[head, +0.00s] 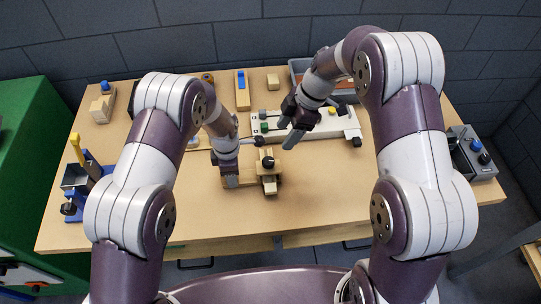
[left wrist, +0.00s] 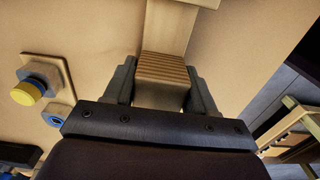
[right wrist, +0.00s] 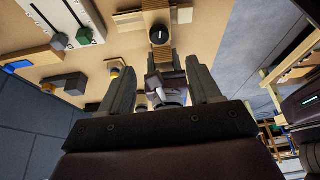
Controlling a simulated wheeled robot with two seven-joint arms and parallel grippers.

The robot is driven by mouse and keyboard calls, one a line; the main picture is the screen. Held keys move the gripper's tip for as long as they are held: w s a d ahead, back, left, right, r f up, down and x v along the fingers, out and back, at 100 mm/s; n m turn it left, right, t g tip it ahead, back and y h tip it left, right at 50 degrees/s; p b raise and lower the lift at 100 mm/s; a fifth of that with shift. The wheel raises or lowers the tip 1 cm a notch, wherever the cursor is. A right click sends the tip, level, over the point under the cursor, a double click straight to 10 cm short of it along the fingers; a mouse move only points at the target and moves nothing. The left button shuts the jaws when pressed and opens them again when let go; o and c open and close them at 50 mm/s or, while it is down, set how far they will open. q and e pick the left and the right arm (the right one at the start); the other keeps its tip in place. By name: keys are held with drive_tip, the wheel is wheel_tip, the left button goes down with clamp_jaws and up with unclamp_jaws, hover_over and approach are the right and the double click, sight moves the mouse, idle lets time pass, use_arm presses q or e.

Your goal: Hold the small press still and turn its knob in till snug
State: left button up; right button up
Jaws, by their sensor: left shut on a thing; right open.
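The small press (head: 269,184) is a pale wooden piece with a black round knob (head: 267,162) on top, near the middle of the bench's front. My left gripper (head: 229,176) is at the press's left end, shut on its wooden body. In the left wrist view a ridged wooden end (left wrist: 163,68) of the press sits between the fingers. My right gripper (head: 288,133) is open and empty, above and behind the knob, apart from it. In the right wrist view the knob (right wrist: 160,34) with its white mark shows beyond the open fingers.
A pale fixture board (head: 325,124) with green and black parts lies behind the press. A blue device (head: 72,180) stands at the bench's left end and a grey box (head: 473,153) at the right. The bench top (head: 335,185) right of the press is clear.

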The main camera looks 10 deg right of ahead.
sight(268, 160)
drive_tip(key=x, duration=1.1)
drive_tip(key=shift+f, duration=0.4)
drive_tip(key=c, duration=1.1)
